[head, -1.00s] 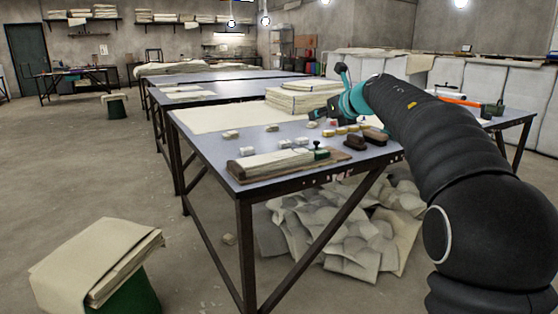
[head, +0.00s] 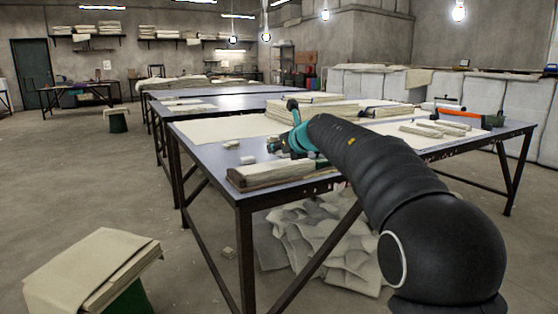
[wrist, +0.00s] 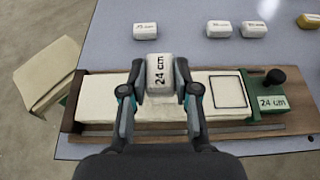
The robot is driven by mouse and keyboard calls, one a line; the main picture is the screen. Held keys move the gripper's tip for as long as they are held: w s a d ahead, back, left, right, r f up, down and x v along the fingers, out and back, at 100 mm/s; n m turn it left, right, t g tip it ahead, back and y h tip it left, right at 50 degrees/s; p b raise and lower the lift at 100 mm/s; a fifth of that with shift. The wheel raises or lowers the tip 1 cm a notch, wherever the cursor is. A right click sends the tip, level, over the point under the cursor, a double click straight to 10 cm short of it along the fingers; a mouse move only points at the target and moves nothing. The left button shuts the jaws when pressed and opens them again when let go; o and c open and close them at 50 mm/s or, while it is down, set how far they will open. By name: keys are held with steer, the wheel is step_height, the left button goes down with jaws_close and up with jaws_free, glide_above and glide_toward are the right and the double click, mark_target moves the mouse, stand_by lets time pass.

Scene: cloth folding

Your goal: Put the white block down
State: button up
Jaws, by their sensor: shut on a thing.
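Right of that is a green piece (wrist: 264,91) with a black knob and a "24 cm" label. I cannot tell how high the block is above the strip.
Several other blocks lie on the blue-grey table (wrist: 105,50) beyond the board: a white one (wrist: 145,31), two more white ones (wrist: 218,28) and a yellowish one (wrist: 309,20). In the head view, cloth stacks (head: 305,99) lie farther back. The table's left edge is close to the board.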

step_height(320, 180, down, 3)
steer(key=shift+b, duration=0.65)
steer(key=o, duration=0.9)
steer(key=shift+o, duration=0.2)
steer(key=shift+d+r, duration=0.1)
steer(key=shift+r, duration=0.05)
steer(key=p+v, duration=0.1)
steer(key=v, duration=1)
steer(key=shift+s+d, duration=0.2)
steer(key=shift+s, duration=0.15)
steer(key=shift+r, duration=0.15)
